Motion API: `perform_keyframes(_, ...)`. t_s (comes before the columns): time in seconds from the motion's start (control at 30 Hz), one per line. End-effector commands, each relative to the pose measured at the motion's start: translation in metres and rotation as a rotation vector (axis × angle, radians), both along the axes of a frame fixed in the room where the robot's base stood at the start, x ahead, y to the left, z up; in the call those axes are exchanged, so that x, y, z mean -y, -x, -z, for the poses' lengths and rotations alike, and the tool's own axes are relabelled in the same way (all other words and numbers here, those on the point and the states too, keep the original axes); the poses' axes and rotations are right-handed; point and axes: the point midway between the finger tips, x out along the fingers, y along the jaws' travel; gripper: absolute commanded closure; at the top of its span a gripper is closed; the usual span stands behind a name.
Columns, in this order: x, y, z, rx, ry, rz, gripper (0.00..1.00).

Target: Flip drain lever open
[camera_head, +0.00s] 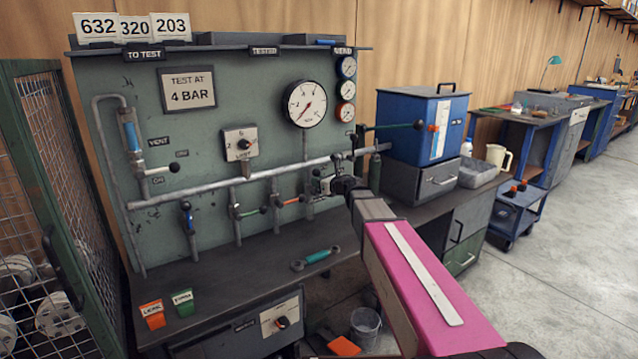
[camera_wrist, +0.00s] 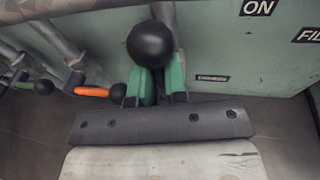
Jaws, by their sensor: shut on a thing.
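In the wrist view, a lever with a large black ball knob (camera_wrist: 152,44) points toward the camera. My gripper (camera_wrist: 156,88) has its green fingers shut on this lever, just below the knob. The lever's shaft is mostly hidden between the fingers, and I cannot read a drain label by it. In the head view, my gripper (camera_head: 324,185) is at the right end of the row of valves on the green test panel (camera_head: 205,130). My wrist and arm hide part of that valve.
An orange lever (camera_wrist: 92,92) with a black knob is close left of my fingers, and a green lever (camera_wrist: 22,84) is further left. A blue-handled valve (camera_head: 187,215) is at the panel's left. A teal-handled tool (camera_head: 317,257) lies on the dark bench (camera_head: 235,285).

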Motion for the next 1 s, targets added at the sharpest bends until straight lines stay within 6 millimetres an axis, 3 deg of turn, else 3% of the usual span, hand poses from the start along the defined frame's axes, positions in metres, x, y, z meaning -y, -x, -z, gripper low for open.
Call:
perform_keyframes(0.37, 0.000, -0.001, -0.004, 0.012, 0.005, 0.001, 1.00)
perform_keyframes(0.4, 0.000, -0.001, -0.004, 0.012, 0.005, 0.001, 0.73)
perform_keyframes(0.43, -0.001, -0.001, -0.004, 0.012, 0.005, 0.001, 0.64)
perform_keyframes(0.47, 0.000, -0.001, -0.003, 0.012, 0.004, 0.001, 0.61)
perform_keyframes(0.77, 0.001, 0.001, -0.002, 0.007, 0.006, 0.000, 0.61)
perform_keyframes(1.0, 0.021, 0.024, -0.006, 0.007, 0.006, 0.001, 0.61)
